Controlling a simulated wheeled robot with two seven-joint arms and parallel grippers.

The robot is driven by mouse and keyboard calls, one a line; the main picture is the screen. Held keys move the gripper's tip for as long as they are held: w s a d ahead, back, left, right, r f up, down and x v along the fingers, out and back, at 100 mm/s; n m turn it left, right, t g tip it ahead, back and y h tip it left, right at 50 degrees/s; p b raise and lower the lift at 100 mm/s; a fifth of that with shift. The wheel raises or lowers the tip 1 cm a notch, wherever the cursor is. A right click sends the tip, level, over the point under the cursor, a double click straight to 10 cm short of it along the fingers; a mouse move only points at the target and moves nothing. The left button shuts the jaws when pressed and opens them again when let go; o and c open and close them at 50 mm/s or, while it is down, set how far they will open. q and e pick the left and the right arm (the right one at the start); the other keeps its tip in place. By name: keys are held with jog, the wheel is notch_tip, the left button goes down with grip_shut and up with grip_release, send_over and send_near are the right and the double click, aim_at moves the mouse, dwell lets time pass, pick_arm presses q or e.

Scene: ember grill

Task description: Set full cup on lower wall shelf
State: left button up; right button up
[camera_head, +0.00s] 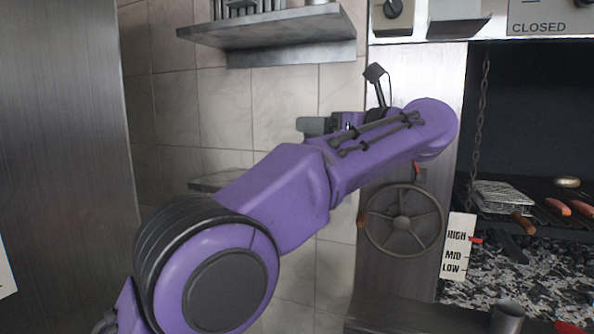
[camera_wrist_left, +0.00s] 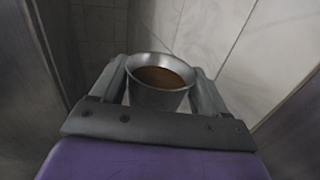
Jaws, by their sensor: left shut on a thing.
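My left gripper (camera_wrist_left: 157,72) is shut on a metal cup (camera_wrist_left: 160,97) in the left wrist view, one finger on each side of it. The cup is nearly upright and holds brown liquid. In the head view my left gripper (camera_head: 318,125) points left in front of the tiled wall, partly hidden behind my purple arm; the cup is hard to make out there. The lower wall shelf (camera_head: 207,184) shows only its left end, below and left of the gripper; my arm hides the rest. My right gripper is out of view.
The upper wall shelf (camera_head: 265,30) with items on it hangs above the gripper. A steel panel (camera_head: 70,150) stands at the left. A handwheel (camera_head: 403,222) and the grill (camera_head: 530,210) with sausages are at the right. Another metal cup (camera_head: 507,317) stands at the lower right.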

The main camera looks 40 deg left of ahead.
pick_arm(q)
jog(key=w+a+f, duration=0.1)
jog(key=a+f, duration=0.1)
jog(key=w+a+f, duration=0.1)
jog(key=a+f, duration=0.1)
jog(key=w+a+f, duration=0.1)
jog(key=a+f, duration=0.1)
jog(key=shift+w+f+p, duration=0.1)
jog(key=shift+f+p, duration=0.1)
jog(key=shift+p, duration=0.2)
notch_tip(320, 180, down, 4)
jog(key=shift+w+a+r, duration=0.1)
jog(key=shift+a+r, duration=0.05)
jog(key=shift+r, duration=0.1)
jog(key=shift+f, duration=0.15)
jog(key=o, duration=1.2)
jog(key=shift+c, duration=0.2)
jog(key=shift+d, duration=0.3)
jog(key=s+d+b, duration=0.2)
jog(key=d, duration=0.9)
jog(key=shift+d, duration=0.2)
